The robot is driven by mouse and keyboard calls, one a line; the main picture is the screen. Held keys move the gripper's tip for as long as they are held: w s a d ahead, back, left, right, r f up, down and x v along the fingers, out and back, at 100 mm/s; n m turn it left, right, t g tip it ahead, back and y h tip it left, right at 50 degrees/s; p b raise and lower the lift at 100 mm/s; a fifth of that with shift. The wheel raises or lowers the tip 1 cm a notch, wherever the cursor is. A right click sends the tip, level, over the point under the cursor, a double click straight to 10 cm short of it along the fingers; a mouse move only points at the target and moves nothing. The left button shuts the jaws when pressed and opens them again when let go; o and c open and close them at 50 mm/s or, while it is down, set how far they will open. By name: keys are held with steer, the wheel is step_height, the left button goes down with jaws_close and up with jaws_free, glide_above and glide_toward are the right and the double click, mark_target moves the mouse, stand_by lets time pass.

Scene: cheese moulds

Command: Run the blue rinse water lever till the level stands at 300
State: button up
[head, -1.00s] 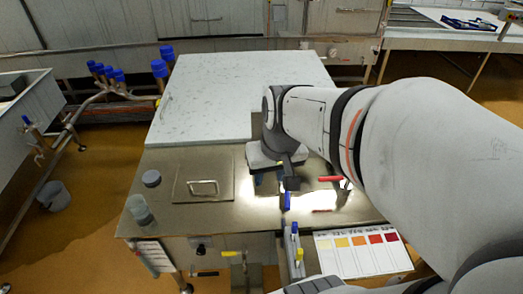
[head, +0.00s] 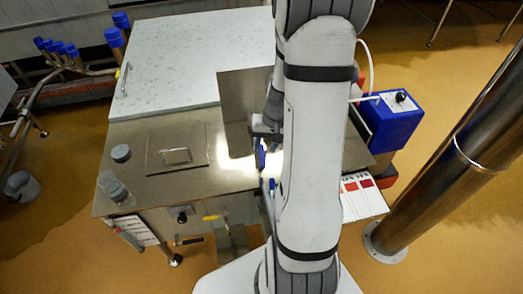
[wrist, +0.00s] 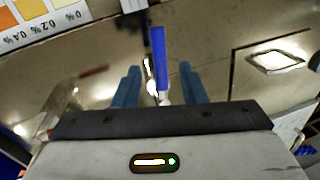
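The blue lever (wrist: 158,62) stands in the wrist view between the two blue fingers of my gripper (wrist: 160,82). The gripper is open, with a gap on both sides of the lever; I cannot tell whether the lever lies within finger reach. In the head view my gripper (head: 264,138) is over the lit steel top, and a blue handle (head: 262,158) shows just below it, partly beside my arm. No level mark or reading of 300 is legible. A clear vessel (wrist: 62,100) shows blurred at the left of the wrist view.
A colour card (head: 360,196) is at the bench's front right, partly behind my arm. A clear jar (head: 114,188) and a hatch with a handle (head: 175,156) are at left. A blue box (head: 395,125) and steel column (head: 462,150) stand right.

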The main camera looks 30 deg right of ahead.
mark_target(262, 155)
steer(key=shift+w+a+f, duration=0.1)
steer(key=shift+a+f, duration=0.05)
steer(key=shift+f, duration=0.7)
steer(key=shift+w+a+f, duration=0.1)
steer(key=shift+a+f, duration=0.05)
steer(key=shift+f, duration=0.65)
jaws_close()
steer(key=shift+a, duration=0.1)
